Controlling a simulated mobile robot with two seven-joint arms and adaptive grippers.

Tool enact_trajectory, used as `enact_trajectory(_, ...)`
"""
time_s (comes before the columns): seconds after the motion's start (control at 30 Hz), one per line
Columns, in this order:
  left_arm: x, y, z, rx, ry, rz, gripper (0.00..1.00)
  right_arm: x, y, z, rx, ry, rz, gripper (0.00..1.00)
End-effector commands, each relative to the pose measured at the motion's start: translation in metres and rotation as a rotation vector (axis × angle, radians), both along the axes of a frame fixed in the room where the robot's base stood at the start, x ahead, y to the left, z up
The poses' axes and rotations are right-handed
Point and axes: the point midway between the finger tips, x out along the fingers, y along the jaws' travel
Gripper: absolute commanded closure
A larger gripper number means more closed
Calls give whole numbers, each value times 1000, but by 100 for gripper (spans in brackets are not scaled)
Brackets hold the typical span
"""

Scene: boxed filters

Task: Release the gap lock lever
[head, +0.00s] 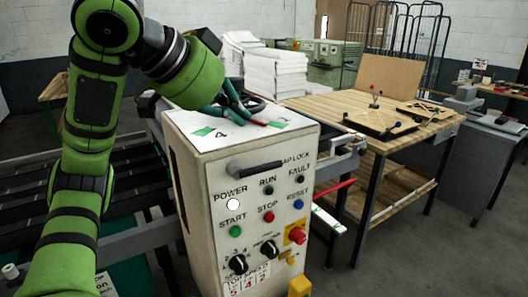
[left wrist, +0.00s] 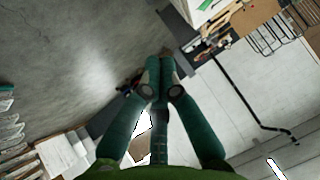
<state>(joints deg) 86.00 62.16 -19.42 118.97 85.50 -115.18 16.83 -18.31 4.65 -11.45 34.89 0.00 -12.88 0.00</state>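The gap lock lever (head: 257,171) is a black bar handle on the upper front of the pale control cabinet (head: 200,180). It lies roughly level, and its right end covers the start of the "GAP LOCK" label. My left gripper (head: 240,108) is above the cabinet's top, behind and above the lever and apart from it. In the left wrist view its green fingers (left wrist: 166,60) converge and their tips appear to meet, with nothing seen between them. The lever cannot be made out in the left wrist view. My right gripper is not in view.
Buttons, lamps and knobs fill the cabinet front, with a red emergency stop (head: 298,236) at right. A red bar (head: 334,188) sticks out beyond the right side. A wooden workbench (head: 400,140) stands to the right, and white stacks (head: 275,72) stand behind.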

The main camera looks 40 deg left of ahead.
Motion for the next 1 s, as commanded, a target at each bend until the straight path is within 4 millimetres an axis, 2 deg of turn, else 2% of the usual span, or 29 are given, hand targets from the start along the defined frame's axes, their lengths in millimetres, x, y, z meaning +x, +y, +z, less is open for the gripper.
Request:
enact_trajectory(0.27, 35, -7, -36, -3, 8, -4, 100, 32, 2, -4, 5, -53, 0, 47)
enact_trajectory(0.5, 71, -10, -68, -1, 6, -1, 100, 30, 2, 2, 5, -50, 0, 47)
enact_trajectory(0.7, 72, -4, -90, 0, 4, 1, 100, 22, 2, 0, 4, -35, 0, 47)
enact_trajectory(1.0, 73, -1, -102, 1, 0, -1, 100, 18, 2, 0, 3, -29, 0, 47)
